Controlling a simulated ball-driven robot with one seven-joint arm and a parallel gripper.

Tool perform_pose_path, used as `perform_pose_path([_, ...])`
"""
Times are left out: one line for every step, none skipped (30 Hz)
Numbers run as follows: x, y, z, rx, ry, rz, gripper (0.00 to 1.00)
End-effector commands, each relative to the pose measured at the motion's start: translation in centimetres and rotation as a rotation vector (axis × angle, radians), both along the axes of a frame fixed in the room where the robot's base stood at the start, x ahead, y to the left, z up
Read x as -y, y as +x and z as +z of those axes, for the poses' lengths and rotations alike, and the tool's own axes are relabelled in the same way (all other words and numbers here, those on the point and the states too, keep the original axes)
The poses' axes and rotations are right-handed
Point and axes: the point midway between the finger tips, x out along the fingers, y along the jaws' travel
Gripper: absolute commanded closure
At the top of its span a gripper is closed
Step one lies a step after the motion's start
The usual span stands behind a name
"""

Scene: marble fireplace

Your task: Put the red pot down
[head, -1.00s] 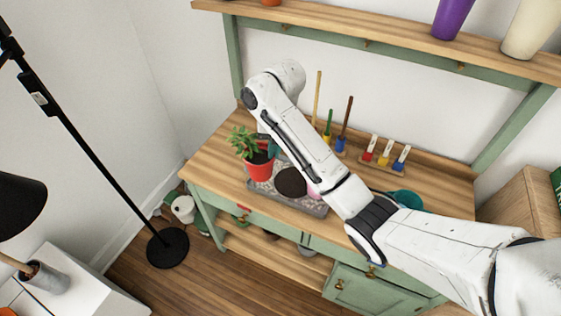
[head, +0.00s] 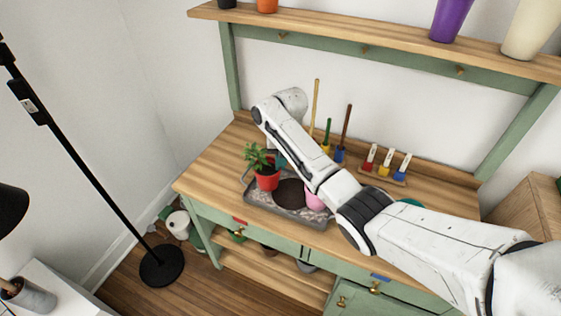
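The red pot (head: 267,181) with a green leafy plant (head: 258,157) is upright over the left part of the grey tray (head: 305,217) on the wooden bench. I cannot tell whether its base touches the tray. My arm reaches in from the right and bends down behind the pot. My gripper is hidden behind the plant and my own forearm, so its fingers do not show. A patch of dark soil (head: 289,192) and a pink thing (head: 314,202) lie in the tray, right of the pot.
Several paint-like labelled holders (head: 384,168) and upright sticks (head: 315,105) stand along the back of the bench (head: 218,160). The bench's left part is clear. A shelf (head: 350,33) with pots runs above. A black floor lamp (head: 90,170) stands at left.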

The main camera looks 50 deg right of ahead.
Motion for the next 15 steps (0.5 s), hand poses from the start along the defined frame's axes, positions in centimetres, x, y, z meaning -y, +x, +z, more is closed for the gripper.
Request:
perform_pose_path([0.02,0.03,-0.12,0.001,-0.001,0.000,1.00])
perform_pose_path([0.02,0.05,-0.21,0.002,-0.001,0.000,1.00])
perform_pose_path([0.02,0.06,-0.26,0.003,-0.001,0.000,1.00])
perform_pose_path([0.02,0.06,-0.26,0.003,-0.001,0.000,1.00])
perform_pose_path([0.02,0.06,-0.26,0.003,-0.001,0.000,1.00])
perform_pose_path([0.02,0.06,-0.26,0.003,-0.001,0.000,1.00])
perform_pose_path([0.02,0.06,-0.26,0.003,-0.001,0.000,1.00])
perform_pose_path([0.02,0.06,-0.26,0.003,-0.001,0.000,1.00])
perform_pose_path([0.01,0.05,-0.30,0.003,-0.001,0.000,1.00])
perform_pose_path([0.02,0.05,-0.38,0.003,-0.001,0.000,1.00])
perform_pose_path([0.01,0.05,-0.48,0.002,-0.001,0.000,1.00])
perform_pose_path([0.01,0.06,-0.61,0.002,-0.001,0.000,1.00])
perform_pose_path([-0.01,0.01,-0.57,0.001,-0.001,0.000,0.94])
perform_pose_path([-0.01,0.01,-0.55,0.001,-0.001,0.000,0.91])
perform_pose_path([-0.01,0.01,-0.55,0.001,-0.001,0.000,0.87])
